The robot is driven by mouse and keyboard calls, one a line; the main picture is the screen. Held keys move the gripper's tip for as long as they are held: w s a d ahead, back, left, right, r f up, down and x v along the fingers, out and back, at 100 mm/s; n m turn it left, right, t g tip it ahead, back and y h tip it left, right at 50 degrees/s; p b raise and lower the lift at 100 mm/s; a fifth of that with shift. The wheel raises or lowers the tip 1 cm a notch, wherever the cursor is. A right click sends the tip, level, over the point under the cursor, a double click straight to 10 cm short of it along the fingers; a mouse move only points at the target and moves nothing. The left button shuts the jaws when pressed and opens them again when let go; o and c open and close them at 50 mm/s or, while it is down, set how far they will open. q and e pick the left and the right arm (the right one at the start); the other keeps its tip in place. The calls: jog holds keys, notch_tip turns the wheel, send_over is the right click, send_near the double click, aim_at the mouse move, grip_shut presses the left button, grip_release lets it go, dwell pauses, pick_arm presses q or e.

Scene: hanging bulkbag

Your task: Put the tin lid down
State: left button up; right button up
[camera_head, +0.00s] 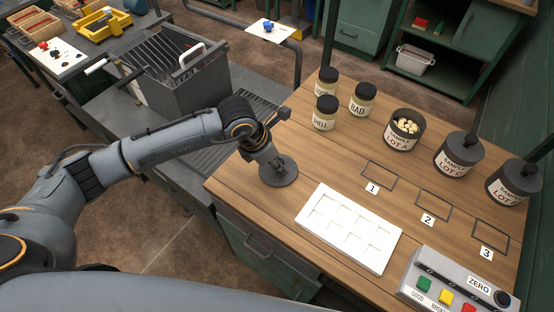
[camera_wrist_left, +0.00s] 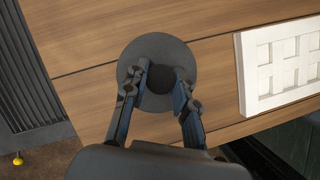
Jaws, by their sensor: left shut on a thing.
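The tin lid (camera_head: 278,175) is a dark grey disc at the left front of the wooden table, low over or on the tabletop; I cannot tell if it touches. My left gripper (camera_head: 271,160) is above it, shut on its knob. In the left wrist view the lid (camera_wrist_left: 134,72) shows round, with the fingers of my left gripper (camera_wrist_left: 160,82) on both sides of its dark knob. An open tin (camera_head: 403,130) labelled as a sample lot, with pale pieces inside, stands further back. My right gripper is not in view.
A white tray (camera_head: 348,229) with square recesses lies right of the lid. Two lidded tins (camera_head: 458,155) (camera_head: 513,182), several jars (camera_head: 326,113) and numbered outlines (camera_head: 379,175) are further off. A button box (camera_head: 459,284) sits at the front right. The table's left edge is close to the lid.

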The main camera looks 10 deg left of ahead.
pick_arm(q)
jog(key=shift+f, duration=0.15)
jog(key=o, duration=1)
jog(key=shift+o, duration=0.2)
jog(key=shift+r, duration=0.35)
jog(key=b+v, duration=0.2)
jog(key=v, duration=0.9)
jog(key=shift+a+r, duration=0.2)
jog(key=shift+r, duration=0.15)
jog(key=shift+s+f, duration=0.1)
jog(key=shift+s, duration=0.1)
